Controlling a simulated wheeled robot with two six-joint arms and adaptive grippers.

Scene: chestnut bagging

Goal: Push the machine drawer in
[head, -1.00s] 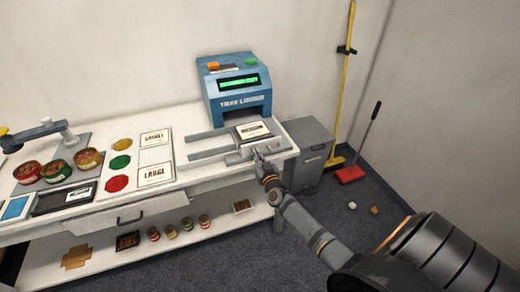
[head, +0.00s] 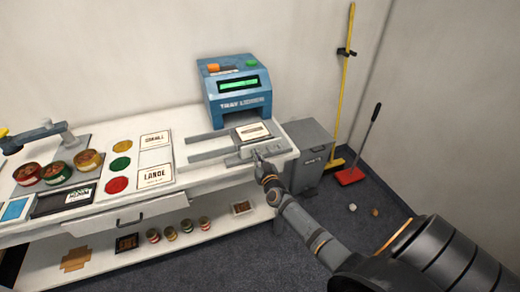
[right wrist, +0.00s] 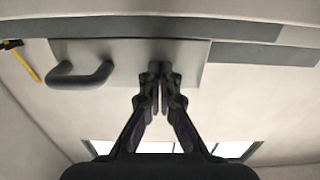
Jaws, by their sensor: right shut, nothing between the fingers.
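The blue labeler machine (head: 238,88) stands at the right end of the white table, with a lit green display. Its grey drawer (head: 238,156) sticks out of the front opening and carries a tray with a pale label (head: 253,131). My right gripper (head: 259,155) is at the drawer's front. In the right wrist view its fingertips (right wrist: 161,72) are together and empty, against or very close to the drawer's front plate (right wrist: 120,50). The dark drawer handle (right wrist: 82,75) is to their left. My left gripper is not in view.
Left of the drawer are coloured discs (head: 121,163) and label cards (head: 155,178). Open tins (head: 57,172) stand farther left. A grey bin (head: 310,155) stands right of the table, near a red dustpan (head: 350,175) and a yellow pole (head: 343,100).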

